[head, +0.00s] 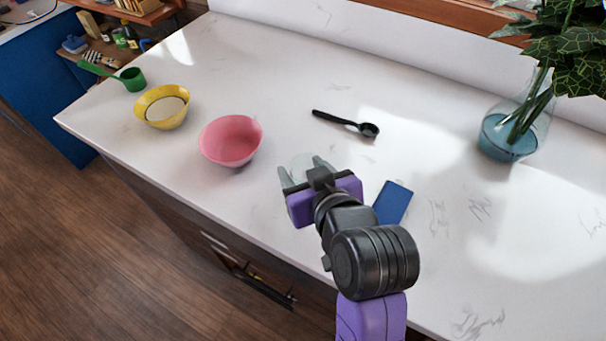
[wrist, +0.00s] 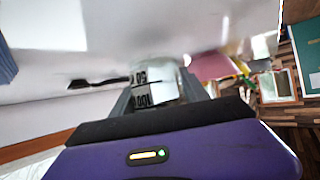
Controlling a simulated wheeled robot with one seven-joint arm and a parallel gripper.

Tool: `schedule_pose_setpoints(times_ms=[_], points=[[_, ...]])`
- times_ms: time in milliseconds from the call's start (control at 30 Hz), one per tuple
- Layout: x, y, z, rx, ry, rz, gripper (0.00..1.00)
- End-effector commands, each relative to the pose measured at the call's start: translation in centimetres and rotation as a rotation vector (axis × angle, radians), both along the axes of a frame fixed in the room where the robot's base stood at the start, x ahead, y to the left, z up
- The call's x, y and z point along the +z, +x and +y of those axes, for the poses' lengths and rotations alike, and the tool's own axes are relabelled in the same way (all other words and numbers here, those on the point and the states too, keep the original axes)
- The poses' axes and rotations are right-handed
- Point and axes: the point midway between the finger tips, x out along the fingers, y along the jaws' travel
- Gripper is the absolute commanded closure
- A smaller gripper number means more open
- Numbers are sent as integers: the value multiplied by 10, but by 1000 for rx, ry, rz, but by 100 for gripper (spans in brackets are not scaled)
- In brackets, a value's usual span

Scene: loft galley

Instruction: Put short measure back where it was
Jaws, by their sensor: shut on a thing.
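My gripper (head: 302,170) is over the counter, right of the pink bowl, with its fingers shut on a small clear measure (head: 302,162). The measure is short and see-through, and in the wrist view (wrist: 154,88) it shows black marks reading 50 and 100. It sits between the two fingers; its lower part is hidden by the gripper in the head view. I cannot tell whether it touches the counter.
The white counter (head: 290,75) holds a pink bowl (head: 231,140), a yellow bowl (head: 162,106), a green scoop (head: 133,79), a black spoon (head: 347,122), a blue flat block (head: 392,202) and a glass vase (head: 508,138) with leaves. Free room lies around the spoon and at the right.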

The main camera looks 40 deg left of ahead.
Motion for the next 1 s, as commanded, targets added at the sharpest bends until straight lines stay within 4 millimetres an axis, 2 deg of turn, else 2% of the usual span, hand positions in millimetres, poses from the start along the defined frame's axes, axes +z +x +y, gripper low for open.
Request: schedule_pose_setpoints(times_ms=[133, 600, 633, 700, 733, 1000], points=[[-19, 0, 0, 0, -1, 3, 94], [-27, 0, 0, 0, 0, 0, 94], [-26, 0, 0, 0, 1, 0, 41], [-26, 0, 0, 0, 0, 0, 28], [-26, 0, 0, 0, 0, 0, 25], [-25, 0, 0, 0, 1, 0, 25]])
